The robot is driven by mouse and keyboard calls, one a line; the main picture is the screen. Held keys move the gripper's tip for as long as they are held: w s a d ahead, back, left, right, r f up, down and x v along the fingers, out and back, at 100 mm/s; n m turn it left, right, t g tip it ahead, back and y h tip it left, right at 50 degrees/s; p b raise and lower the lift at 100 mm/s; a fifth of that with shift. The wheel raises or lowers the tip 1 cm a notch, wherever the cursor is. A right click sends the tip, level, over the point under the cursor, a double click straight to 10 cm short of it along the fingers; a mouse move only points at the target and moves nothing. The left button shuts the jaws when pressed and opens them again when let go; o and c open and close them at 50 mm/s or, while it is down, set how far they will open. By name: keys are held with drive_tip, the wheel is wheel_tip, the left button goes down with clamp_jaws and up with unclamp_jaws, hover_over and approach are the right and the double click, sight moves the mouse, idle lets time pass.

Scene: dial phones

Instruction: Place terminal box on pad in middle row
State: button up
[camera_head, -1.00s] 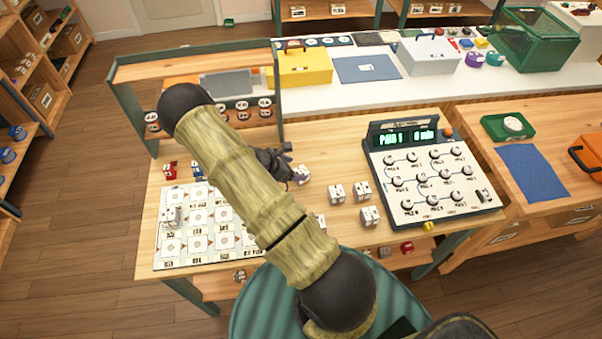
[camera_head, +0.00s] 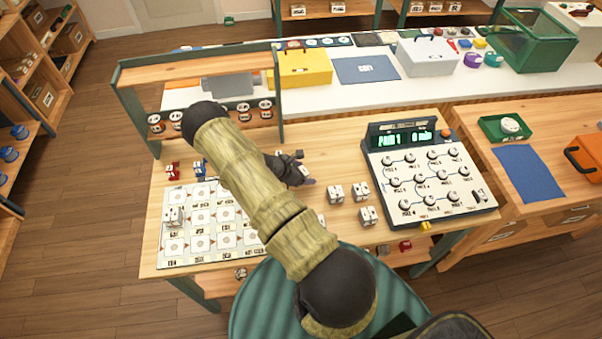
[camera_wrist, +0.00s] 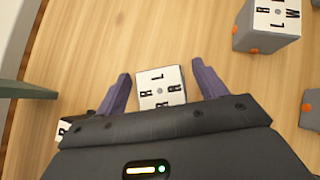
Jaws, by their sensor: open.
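A white-topped terminal box (camera_wrist: 161,88) with printed letters lies between the spread fingers of my gripper (camera_wrist: 160,85) in the wrist view. The fingers are purple and open, one on each side of the box, with no clear contact. In the head view my gripper (camera_head: 303,176) is low over the table, and the arm hides most of this box. The white pad sheet (camera_head: 172,262) with rows of square pads lies at the table's left; my arm covers its right part. One terminal box (camera_head: 173,216) stands on a pad at the sheet's left side, in the middle row.
Other terminal boxes stand to the right of my gripper (camera_head: 335,194), and one shows in the wrist view (camera_wrist: 268,25). A dial panel (camera_head: 430,180) stands at the table's right. A wooden shelf frame (camera_head: 128,110) rises at the back left. Red and blue pieces (camera_head: 172,171) lie behind the sheet.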

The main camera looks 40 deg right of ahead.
sight(304, 170)
drive_tip(key=shift+d+f, duration=0.25)
drive_tip(key=shift+f, duration=0.05)
drive_tip(key=c, duration=1.2)
drive_tip(key=shift+o, duration=0.2)
drive_tip(key=shift+r, duration=0.1)
wheel_tip(304, 170, up, 10)
drive_tip(key=b, duration=0.2)
drive_tip(key=shift+b, duration=0.3)
